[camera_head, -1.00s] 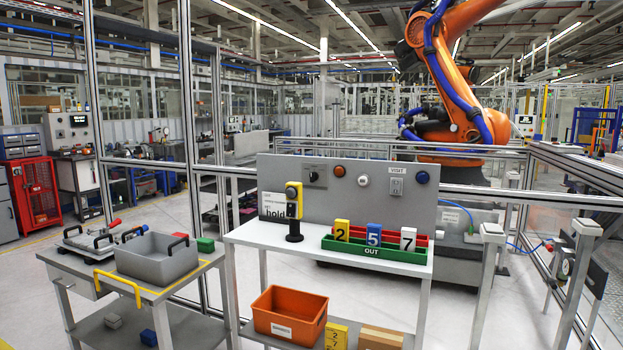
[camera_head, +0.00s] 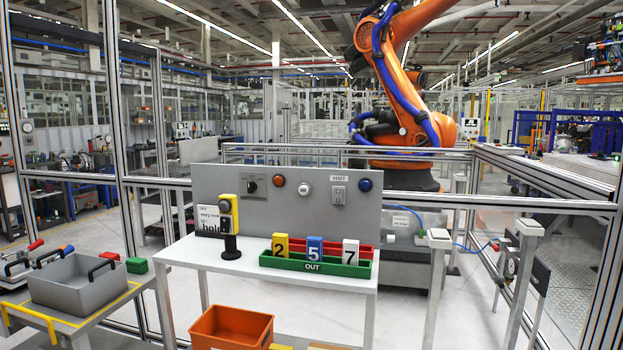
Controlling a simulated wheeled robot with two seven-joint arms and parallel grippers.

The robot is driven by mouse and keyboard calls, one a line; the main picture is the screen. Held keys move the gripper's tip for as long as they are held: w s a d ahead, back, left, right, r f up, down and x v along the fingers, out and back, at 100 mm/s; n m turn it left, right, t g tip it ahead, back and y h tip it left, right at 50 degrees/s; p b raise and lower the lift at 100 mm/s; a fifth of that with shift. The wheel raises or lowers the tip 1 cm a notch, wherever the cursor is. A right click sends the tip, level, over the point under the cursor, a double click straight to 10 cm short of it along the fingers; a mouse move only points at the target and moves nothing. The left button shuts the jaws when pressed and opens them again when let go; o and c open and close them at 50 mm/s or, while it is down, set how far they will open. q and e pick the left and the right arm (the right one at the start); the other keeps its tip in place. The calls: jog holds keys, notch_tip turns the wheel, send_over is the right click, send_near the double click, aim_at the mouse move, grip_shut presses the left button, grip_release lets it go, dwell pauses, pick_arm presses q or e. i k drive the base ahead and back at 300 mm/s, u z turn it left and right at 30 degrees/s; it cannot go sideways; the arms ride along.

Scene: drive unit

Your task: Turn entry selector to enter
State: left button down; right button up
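The entry selector looks to be the black rotary knob (camera_head: 251,187) at the left of the grey upright panel (camera_head: 310,225). The label above it is too small to read, and I cannot tell its setting. Right of it on the panel are an orange round lamp or button (camera_head: 279,181), a white one (camera_head: 304,189), a socket-like plate under the word VISIT (camera_head: 339,194) and a blue one (camera_head: 364,184). Neither of my grippers shows in the head view.
A yellow and black pendant (camera_head: 229,222) stands before the panel on the white table (camera_head: 190,252). A green OUT tray (camera_head: 310,267) holds tags 2, 5 and 7. An orange bin (camera_head: 230,328) is below. A grey bin (camera_head: 85,290) stands on the left cart. Metal fence posts frame the cell.

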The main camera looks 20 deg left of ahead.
aim_at(252, 187)
jog(key=u, duration=0.05)
jog(key=i, duration=0.9)
jog(key=u, duration=0.5)
